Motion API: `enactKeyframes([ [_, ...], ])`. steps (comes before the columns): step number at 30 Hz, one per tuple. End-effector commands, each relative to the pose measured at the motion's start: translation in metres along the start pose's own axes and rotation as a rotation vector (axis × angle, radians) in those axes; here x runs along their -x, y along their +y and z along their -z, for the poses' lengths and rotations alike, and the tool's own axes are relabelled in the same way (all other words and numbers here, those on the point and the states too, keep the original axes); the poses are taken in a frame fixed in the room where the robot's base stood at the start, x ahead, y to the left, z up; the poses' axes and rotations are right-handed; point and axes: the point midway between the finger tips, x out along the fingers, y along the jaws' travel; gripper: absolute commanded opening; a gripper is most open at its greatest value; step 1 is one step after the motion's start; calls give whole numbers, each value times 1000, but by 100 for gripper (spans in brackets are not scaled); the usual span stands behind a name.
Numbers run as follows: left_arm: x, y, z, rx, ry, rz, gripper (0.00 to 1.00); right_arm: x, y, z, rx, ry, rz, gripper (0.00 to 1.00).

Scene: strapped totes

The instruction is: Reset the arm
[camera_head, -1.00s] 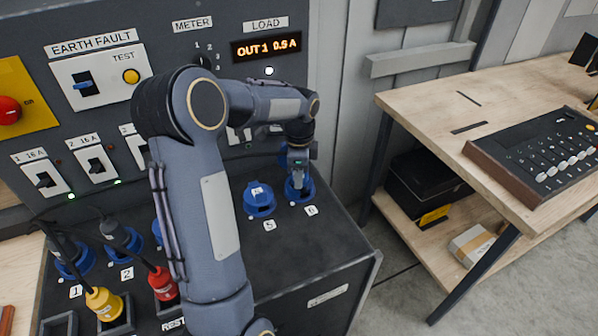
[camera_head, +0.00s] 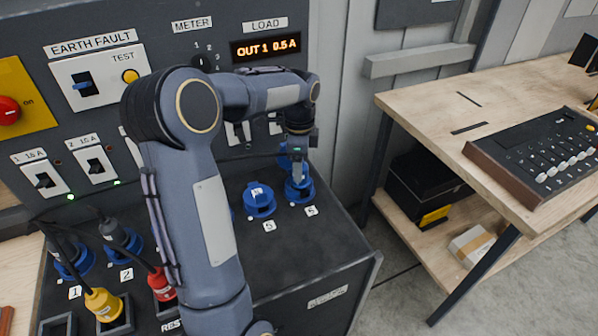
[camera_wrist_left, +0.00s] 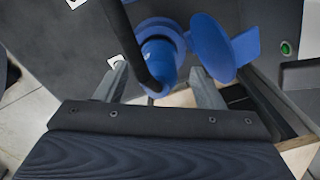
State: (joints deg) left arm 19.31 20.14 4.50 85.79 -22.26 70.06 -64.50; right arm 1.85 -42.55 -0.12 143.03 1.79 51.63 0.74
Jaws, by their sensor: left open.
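My left arm (camera_head: 205,200) reaches up and across the dark panel, with its forearm bent to the right. My left gripper (camera_head: 297,170) points down just above the blue socket numbered 6 (camera_head: 300,190). In the left wrist view the gripper (camera_wrist_left: 158,72) is open. A blue plug (camera_wrist_left: 158,55) with a black cable (camera_wrist_left: 138,45) shows between and beyond the fingers, beside a raised blue lid (camera_wrist_left: 218,48). I cannot tell whether the fingers touch the plug. My right gripper is not in view.
Blue socket 5 (camera_head: 259,202) is left of socket 6. Yellow (camera_head: 103,303) and red (camera_head: 162,284) plugs stand at lower left. The upright panel with its load display (camera_head: 266,47) is close behind my arm. A wooden bench (camera_head: 440,105) with a mixer-like box (camera_head: 540,155) is to the right.

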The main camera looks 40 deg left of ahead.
Motion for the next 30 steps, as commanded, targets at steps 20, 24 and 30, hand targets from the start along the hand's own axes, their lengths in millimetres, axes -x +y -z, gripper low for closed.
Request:
enactKeyframes([
  [20, 51, 19, 3, 61, 32, 22, 62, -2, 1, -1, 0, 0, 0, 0],
  [24, 72, 71, 8, 238, 127, 60, 62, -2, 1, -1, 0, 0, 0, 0],
  [30, 78, 169, 15, 589, 331, 60, 62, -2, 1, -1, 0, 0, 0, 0],
])
